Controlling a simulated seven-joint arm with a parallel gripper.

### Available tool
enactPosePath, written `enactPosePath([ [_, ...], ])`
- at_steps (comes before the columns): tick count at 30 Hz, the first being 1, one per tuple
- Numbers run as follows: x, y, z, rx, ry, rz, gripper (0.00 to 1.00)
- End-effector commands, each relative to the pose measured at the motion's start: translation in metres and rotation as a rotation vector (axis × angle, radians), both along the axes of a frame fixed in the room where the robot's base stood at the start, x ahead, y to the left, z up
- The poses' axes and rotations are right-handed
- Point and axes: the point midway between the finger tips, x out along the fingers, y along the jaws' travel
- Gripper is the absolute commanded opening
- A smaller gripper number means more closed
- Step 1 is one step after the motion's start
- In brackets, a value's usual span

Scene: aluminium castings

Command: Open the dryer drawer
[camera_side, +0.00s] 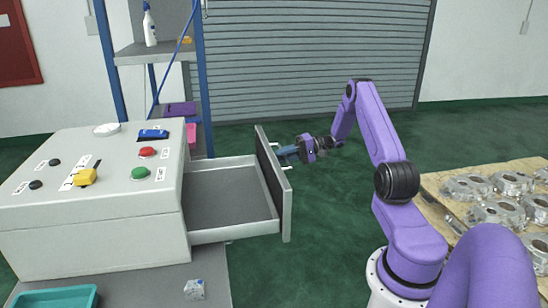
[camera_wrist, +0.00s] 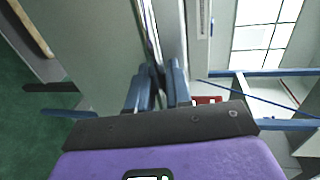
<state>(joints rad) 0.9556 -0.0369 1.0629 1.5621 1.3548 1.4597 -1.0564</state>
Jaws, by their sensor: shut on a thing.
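The dryer (camera_side: 95,200) is a pale grey box with buttons and switches on its sloping top. Its drawer (camera_side: 235,200) stands pulled out to the right, with its empty grey tray showing. My gripper (camera_side: 284,152) is at the outer side of this panel, shut on the drawer handle (camera_side: 277,146), which is mostly hidden by the fingers and panel. In the wrist view the blue fingers of my gripper (camera_wrist: 160,85) close around a thin metal bar next to a flat grey panel.
A pallet (camera_side: 440,205) with several metal castings stands at the right. A blue-framed shelf (camera_side: 150,50) with a spray bottle is behind the dryer. A turquoise tray (camera_side: 55,297) and a small box (camera_side: 194,289) lie in front. Green floor is clear between drawer and arm.

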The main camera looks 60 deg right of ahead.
Motion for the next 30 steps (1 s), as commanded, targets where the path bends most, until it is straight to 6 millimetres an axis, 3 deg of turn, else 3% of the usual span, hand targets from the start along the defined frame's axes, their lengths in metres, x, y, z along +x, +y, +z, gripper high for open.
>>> enactPosePath([
  [11, -0.001, -0.002, 0.001, -0.001, -0.001, 0.001, 0.0],
  [12, -0.001, -0.002, 0.001, -0.001, -0.001, 0.0, 0.29],
  [13, -0.001, -0.002, 0.001, -0.001, -0.001, 0.0, 0.35],
  [23, -0.002, -0.003, 0.001, -0.001, -0.001, -0.001, 0.35],
  [30, -0.023, -0.025, 0.007, -0.002, -0.002, -0.005, 0.35],
])
